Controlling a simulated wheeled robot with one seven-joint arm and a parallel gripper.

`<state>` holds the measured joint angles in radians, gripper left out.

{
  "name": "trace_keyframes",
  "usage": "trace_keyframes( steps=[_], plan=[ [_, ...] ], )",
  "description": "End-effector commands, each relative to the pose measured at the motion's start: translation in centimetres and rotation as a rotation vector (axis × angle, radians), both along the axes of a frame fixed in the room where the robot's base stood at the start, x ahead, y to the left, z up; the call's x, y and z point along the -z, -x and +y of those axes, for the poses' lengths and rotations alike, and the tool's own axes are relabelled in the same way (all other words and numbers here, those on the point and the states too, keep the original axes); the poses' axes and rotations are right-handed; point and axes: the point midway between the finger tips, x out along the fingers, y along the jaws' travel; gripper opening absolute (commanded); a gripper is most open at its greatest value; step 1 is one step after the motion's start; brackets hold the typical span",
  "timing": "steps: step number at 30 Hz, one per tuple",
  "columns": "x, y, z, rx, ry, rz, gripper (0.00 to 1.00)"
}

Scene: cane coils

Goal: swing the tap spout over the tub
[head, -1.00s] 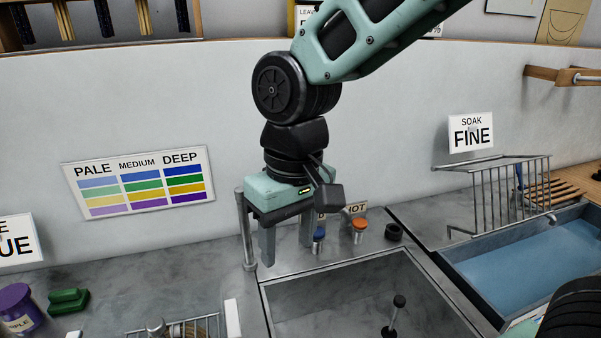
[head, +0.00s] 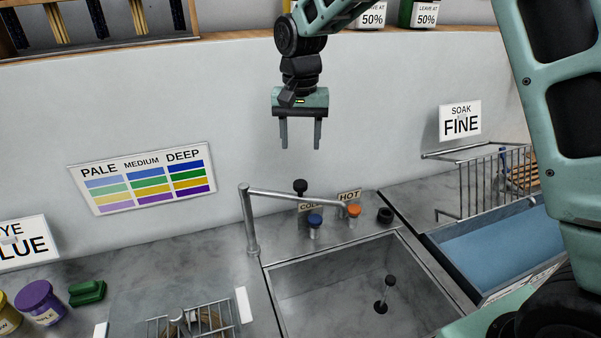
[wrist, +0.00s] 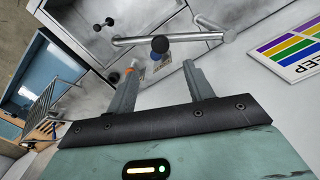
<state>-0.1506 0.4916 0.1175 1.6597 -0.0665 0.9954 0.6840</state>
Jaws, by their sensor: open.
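The metal tap spout (head: 290,196) runs right from its upright post at the sink's back left corner. Its tip is near the orange hot knob, behind the sink basin (head: 330,303). A black knob (head: 300,186) stands up at the spout. The tub of blue water (head: 455,265) is right of the sink, and the spout is not over it. My gripper (head: 301,146) is open and empty, pointing down, raised above the spout and apart from it. In the wrist view the spout (wrist: 190,37) lies beyond my open fingers (wrist: 160,68).
A blue cold knob (head: 315,221) and an orange hot knob (head: 354,211) stand behind the sink. A wire rack (head: 490,175) stands behind the tub. A black plug handle (head: 388,285) rises in the sink.

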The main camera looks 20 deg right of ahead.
Motion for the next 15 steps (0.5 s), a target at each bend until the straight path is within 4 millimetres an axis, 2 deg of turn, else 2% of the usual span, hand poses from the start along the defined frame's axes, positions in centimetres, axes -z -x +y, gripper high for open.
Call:
trace_keyframes(
  steps=[9, 15],
  plan=[
    [6.3, 0.1, 0.0, -0.001, 0.001, 0.006, 0.52],
    [9.5, 0.0, 0.0, 0.000, 0.000, 0.003, 0.52]
  ],
)
